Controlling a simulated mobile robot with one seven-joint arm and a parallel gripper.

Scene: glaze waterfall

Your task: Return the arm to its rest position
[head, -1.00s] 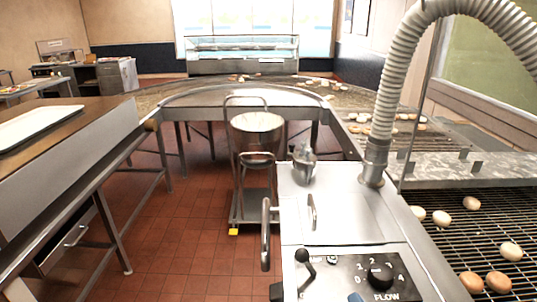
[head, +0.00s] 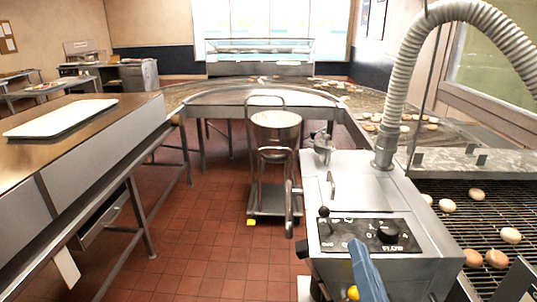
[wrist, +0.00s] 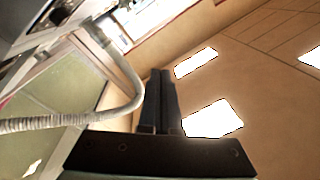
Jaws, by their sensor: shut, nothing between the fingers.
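My gripper (wrist: 161,95) shows in the wrist view, its two dark fingers together and empty. It points toward the tan ceiling and bright ceiling lights (wrist: 212,119), with nothing touching the fingertips. The ribbed grey hose (wrist: 45,122) passes left of the fingers, apart from them as far as I can tell. I cannot make out the gripper in the head view. A blue-grey bar (head: 367,272) rises from the bottom edge there, in front of the machine; I cannot tell what it belongs to.
The glazing machine (head: 352,188) with its flow panel (head: 340,233) stands close ahead. The hose (head: 397,90) arches above it. Doughnuts lie on the wire conveyor (head: 460,215) at right. A pot (head: 276,127) stands on a cart behind. A white tray (head: 60,118) lies on the left counter. Red floor (head: 200,245) is clear between.

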